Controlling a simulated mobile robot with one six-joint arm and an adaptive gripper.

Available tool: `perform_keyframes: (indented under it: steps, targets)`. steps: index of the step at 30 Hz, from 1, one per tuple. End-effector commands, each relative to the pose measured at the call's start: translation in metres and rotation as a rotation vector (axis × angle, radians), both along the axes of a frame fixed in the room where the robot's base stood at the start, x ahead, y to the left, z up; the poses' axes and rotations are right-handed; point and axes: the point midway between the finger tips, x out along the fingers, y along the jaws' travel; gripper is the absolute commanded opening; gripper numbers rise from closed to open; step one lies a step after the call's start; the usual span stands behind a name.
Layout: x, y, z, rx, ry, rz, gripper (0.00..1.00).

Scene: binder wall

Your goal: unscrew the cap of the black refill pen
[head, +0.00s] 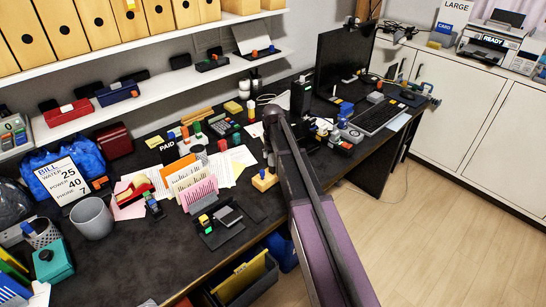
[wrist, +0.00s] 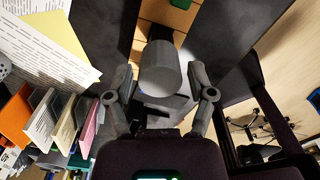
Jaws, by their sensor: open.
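My gripper (wrist: 160,80) is open in the wrist view, with one finger on each side of a thick grey cylinder. I cannot tell what this cylinder is or whether the fingers touch it. A small dark piece shows just beyond it. In the head view my arm reaches over the desk, and its far end stands near the middle of the desk. The gripper's fingers cannot be made out there. I cannot pick out the black refill pen or its cap for certain in either view.
Left of my arm is a sorter with upright papers (head: 193,184); it also shows in the wrist view (wrist: 68,122). The monitor (head: 342,62) and keyboard (head: 365,118) are to the right. The dark desk front (head: 150,262) has bare patches.

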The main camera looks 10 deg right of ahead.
Motion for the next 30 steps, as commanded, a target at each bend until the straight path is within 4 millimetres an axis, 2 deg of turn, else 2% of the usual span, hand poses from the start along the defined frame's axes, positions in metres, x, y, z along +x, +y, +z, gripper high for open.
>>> perform_keyframes:
  steps: [10,23,30]
  targets:
    - [-0.0002,-0.0002,0.0,0.0,0.0,-0.239,0.7]
    - [-0.0003,-0.0003,0.0,0.0,0.0,-0.267,0.7]
    - [-0.0004,-0.0003,0.0,0.0,0.0,-0.379,0.7]
